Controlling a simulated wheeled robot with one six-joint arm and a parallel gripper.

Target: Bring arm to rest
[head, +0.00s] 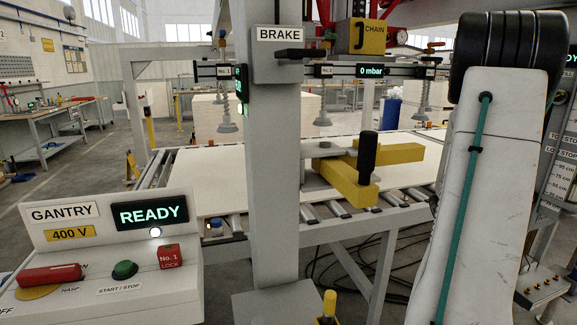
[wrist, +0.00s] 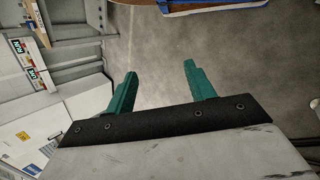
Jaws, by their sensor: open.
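My gripper (wrist: 158,92) shows in the wrist view with its two green fingers well apart and nothing between them. Grey floor lies beyond the fingertips. In the head view my white arm with a black joint and a green cable stands raised at the right; the gripper itself is out of that view.
A gantry control box (head: 110,255) with a READY display stands at the left front. A grey post (head: 272,180) with a BRAKE box (head: 290,55) rises centrally. Open floor shows at the left.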

